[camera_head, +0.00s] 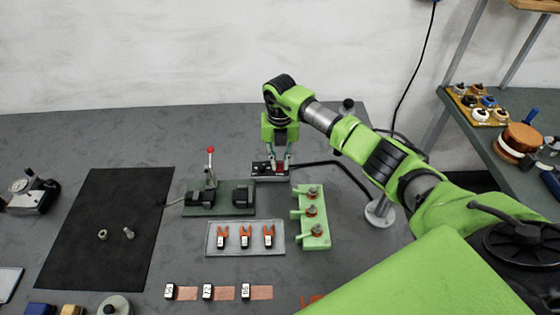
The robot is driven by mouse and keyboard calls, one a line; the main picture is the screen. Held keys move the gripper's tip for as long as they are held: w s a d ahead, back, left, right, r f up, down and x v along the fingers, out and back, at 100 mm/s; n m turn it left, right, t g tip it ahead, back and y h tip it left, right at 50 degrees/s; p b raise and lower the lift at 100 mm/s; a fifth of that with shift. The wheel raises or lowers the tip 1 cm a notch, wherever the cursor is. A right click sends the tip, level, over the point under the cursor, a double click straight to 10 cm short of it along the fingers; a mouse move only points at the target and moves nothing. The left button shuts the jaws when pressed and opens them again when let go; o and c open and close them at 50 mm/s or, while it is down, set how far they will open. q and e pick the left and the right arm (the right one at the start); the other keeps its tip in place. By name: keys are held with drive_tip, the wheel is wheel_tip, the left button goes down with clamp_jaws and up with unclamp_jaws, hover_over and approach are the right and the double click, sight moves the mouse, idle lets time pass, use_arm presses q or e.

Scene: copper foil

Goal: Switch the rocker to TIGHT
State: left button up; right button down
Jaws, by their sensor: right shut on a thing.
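The rocker (280,168) shows as a small red and dark part on top of a low grey and black switch box (260,177) at the middle of the table. A black cable runs from the box to the right. My right gripper (276,164) reaches down over the box from above and is shut on the rocker. The fingers hide part of the rocker, and the box lettering is too small to read, so I cannot tell which side is pressed. My left gripper is not in view.
A green fixture with two black blocks and a red-knobbed lever (210,165) stands left of the box. In front are a grey tray (213,246) of red-forked pieces and a green rack (325,240). A grey stand (380,213) is at the right. The black mat (100,205) is mostly clear.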

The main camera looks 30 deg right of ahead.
sight(280, 167)
idle(0.8)
drive_tip(key=c, duration=2)
unclamp_jaws()
drive_tip(key=shift+o, duration=0.2)
wheel_tip(280, 167, up, 12)
